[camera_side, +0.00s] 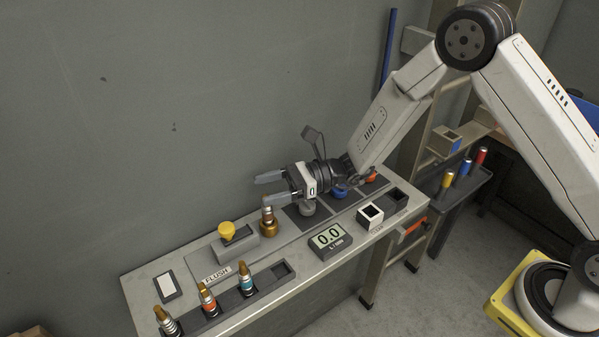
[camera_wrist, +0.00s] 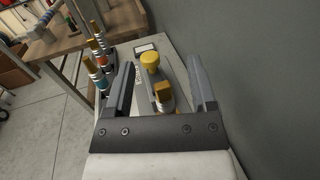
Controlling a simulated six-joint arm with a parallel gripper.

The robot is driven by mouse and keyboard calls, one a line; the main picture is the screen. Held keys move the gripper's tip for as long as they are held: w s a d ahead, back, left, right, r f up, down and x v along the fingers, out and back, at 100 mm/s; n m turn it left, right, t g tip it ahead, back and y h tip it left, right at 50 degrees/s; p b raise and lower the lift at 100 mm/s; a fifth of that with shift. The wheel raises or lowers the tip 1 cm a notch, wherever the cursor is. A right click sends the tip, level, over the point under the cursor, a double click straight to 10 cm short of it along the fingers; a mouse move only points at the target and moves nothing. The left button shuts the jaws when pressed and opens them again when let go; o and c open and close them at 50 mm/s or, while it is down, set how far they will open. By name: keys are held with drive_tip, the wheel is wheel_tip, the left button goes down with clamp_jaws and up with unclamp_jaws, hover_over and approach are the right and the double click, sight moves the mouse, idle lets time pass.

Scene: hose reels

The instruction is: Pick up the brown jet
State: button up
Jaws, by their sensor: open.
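A jet with a brown-gold tip (camera_side: 267,210) stands upright on a round brass fitting (camera_side: 269,228) on the bench; its band colour is hard to make out. It also shows in the wrist view (camera_wrist: 163,94), between my two fingers. My gripper (camera_side: 270,188) is open, level and empty. Its fingers point left, close above the jet's tip in the side view; I see no clear contact. Three other brass-tipped jets stand in the front rack, with a teal band (camera_side: 246,281), an orange band (camera_side: 207,300) and a grey band (camera_side: 167,321).
A yellow knob (camera_side: 227,230) on a grey FLUSH box stands left of the brass fitting. The rack's right slot (camera_side: 282,269) is empty. The wall runs close behind the bench.

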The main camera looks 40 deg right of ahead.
sight(271, 221)
drive_tip(key=shift+f, duration=0.65)
drive_tip(key=shift+f, duration=2.1)
drive_tip(key=shift+a+f, duration=0.25)
drive_tip(key=shift+f, duration=0.05)
drive_tip(key=shift+x, duration=1.25)
drive_tip(key=shift+w, duration=0.1)
drive_tip(key=shift+r, duration=0.1)
clamp_jaws()
